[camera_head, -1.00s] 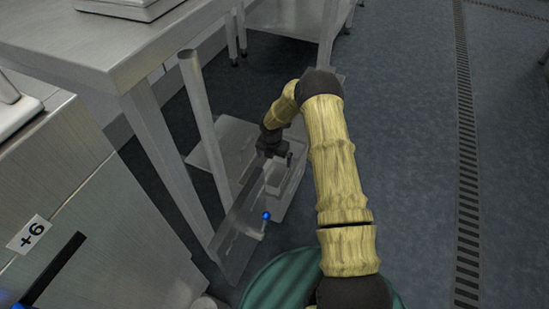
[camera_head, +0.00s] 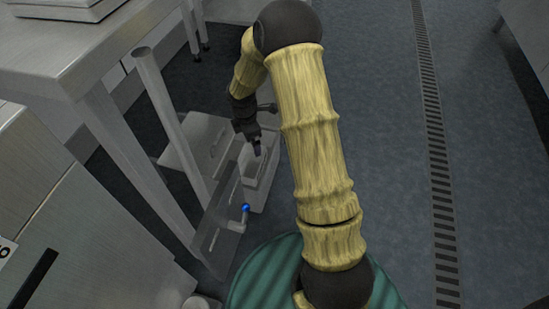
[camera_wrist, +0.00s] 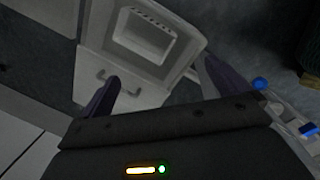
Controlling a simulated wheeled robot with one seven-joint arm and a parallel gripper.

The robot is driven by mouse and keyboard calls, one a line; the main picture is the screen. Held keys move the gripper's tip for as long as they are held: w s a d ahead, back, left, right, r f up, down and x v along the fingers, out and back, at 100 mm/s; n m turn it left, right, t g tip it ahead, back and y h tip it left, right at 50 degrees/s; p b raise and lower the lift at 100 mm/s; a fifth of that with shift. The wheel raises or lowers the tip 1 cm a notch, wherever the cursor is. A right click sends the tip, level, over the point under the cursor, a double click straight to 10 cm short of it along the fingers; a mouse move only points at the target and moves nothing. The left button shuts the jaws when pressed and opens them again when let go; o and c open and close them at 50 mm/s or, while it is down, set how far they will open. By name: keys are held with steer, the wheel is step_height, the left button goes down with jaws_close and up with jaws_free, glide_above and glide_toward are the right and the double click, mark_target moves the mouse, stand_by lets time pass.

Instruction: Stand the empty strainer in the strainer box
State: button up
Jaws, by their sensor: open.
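A pale grey box (camera_head: 259,199), which I take for the strainer box, stands low by the bench leg. Its rim shows in the wrist view (camera_wrist: 188,58), around a rectangular recess. Inside the recess is a pale piece with a row of small dark holes (camera_wrist: 152,18); this may be the strainer, but I cannot tell for certain. My gripper (camera_head: 257,148) is over the box, pointing down. In the wrist view my gripper (camera_wrist: 161,70) has its two dark fingers wide apart with nothing between them. The head view partly hides the recess behind my gripper.
A grey panel with a handle (camera_head: 197,143) lies beside the box. A slanted metal plate (camera_head: 219,218) and a blue-knobbed lever (camera_head: 245,208) stand in front. A steel bench (camera_head: 60,55) is at left. Open floor (camera_head: 390,150) lies to the right.

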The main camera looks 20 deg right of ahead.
steer(key=s+r+m, duration=0.7)
steer(key=s+m, duration=0.2)
steer(key=s, duration=0.2)
steer(key=s+r+m+t, duration=0.1)
steer(key=s+r+m, duration=0.7)
steer(key=s+m, duration=0.2)
steer(key=shift+s+d+y, duration=0.35)
steer(key=shift+s+y, duration=0.05)
